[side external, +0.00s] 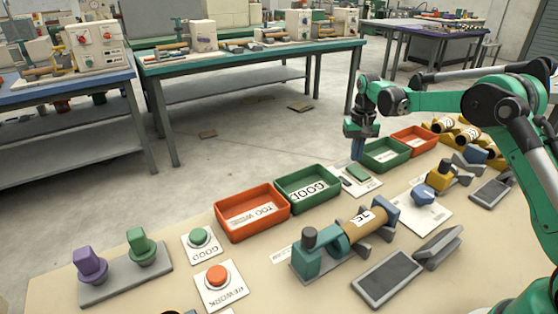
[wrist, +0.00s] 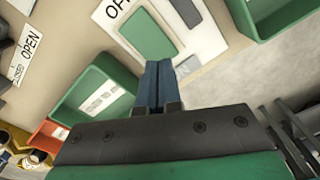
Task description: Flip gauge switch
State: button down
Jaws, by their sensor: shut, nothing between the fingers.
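A white plate carries a green rectangular switch-like piece (side external: 358,173) and a small dark part beside it. I take this for the gauge switch, but cannot be sure. In the wrist view the green piece (wrist: 146,34) lies flat near an "OPEN" label, just above and left of my fingertips. The dark part (wrist: 186,10) is at the top edge of that view. My gripper (side external: 357,153) points down just behind the plate, beside the green tray. Its blue fingers (wrist: 158,75) are shut together and empty. I cannot tell whether they touch anything.
A green tray (side external: 371,163) and an orange tray (side external: 413,150) stand right of my gripper. A green "GOOD" tray (side external: 281,199) and an orange tray (side external: 219,224) are to the left. A spool fixture (side external: 317,256), a blue knob (side external: 424,193) and push buttons occupy the bench front.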

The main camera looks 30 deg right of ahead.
aim_at(353, 168)
jog(key=shift+f, duration=1.2)
dwell(0.7)
jog(key=shift+r, duration=3.55)
jog(key=shift+a+r, duration=0.25)
jog(key=shift+r, duration=0.05)
jog(key=s+a+r+n+t, duration=0.45)
jog(key=s+a+r, duration=0.35)
jog(key=s+a, duration=0.4)
jog(key=s+a+f+n+t, duration=0.1)
jog(key=s+a+f+t, duration=0.1)
jog(key=s, duration=0.3)
jog(key=shift+s+a+f+t, duration=0.25)
jog(key=shift+f+t, duration=0.1)
jog(key=shift+f, duration=0.45)
jog(key=shift+n, duration=0.25)
